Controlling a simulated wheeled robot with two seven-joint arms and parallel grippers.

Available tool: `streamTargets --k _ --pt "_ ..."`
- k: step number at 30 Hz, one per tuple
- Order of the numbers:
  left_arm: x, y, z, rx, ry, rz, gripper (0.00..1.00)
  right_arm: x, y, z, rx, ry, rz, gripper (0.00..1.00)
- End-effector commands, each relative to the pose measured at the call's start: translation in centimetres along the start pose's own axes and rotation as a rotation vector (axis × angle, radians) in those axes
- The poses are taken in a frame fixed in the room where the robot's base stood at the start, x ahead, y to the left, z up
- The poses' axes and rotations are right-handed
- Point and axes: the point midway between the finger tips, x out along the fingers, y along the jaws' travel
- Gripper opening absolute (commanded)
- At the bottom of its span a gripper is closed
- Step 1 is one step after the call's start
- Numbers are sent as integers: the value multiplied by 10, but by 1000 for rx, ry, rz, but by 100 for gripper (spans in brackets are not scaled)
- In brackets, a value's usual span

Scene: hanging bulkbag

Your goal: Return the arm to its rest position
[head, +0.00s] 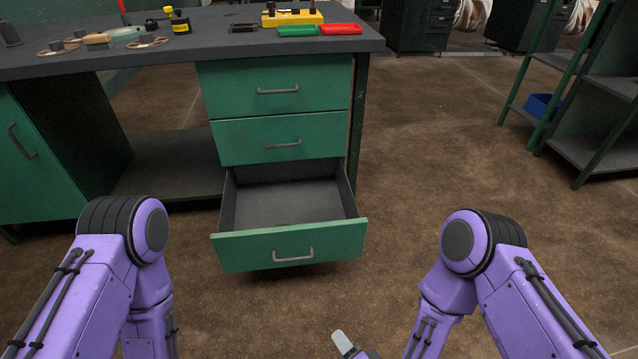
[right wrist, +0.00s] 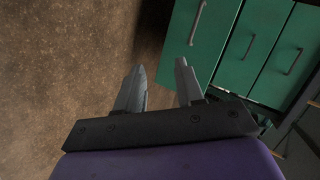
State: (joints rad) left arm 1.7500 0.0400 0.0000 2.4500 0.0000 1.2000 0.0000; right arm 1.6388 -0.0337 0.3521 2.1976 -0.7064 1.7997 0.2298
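My right gripper (right wrist: 160,82) shows in the right wrist view with its two grey fingers apart and nothing between them. In the head view only a pale fingertip of it (head: 343,342) shows at the bottom edge, in front of the drawers and below them in the picture. My two purple arms are bent, one on each side of the head view. My left gripper is out of the frame. The bottom drawer (head: 290,247) of the green workbench is pulled out and looks empty. The right gripper is apart from its handle (head: 293,256).
The two upper drawers (head: 279,87) are shut. Small tools and red and green trays (head: 341,29) lie on the workbench top (head: 213,37). A shelf rack (head: 590,150) with a blue bin (head: 541,106) stands at the right. The brown floor between is clear.

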Motion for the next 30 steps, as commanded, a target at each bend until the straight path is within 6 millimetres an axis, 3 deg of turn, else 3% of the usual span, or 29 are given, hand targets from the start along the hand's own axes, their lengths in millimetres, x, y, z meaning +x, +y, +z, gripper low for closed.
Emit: streamTargets --k 8,15,20,22,30 --pt "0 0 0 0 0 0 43 -48 89 -47 -242 10 380 37" --pt "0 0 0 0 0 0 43 -121 158 -89 -382 -16 756 37" --pt "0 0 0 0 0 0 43 -175 188 -110 -416 -44 978 37" --pt "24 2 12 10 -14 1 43 -163 211 -102 -420 -64 985 37" --pt "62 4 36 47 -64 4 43 -143 248 -83 -429 -129 988 37"
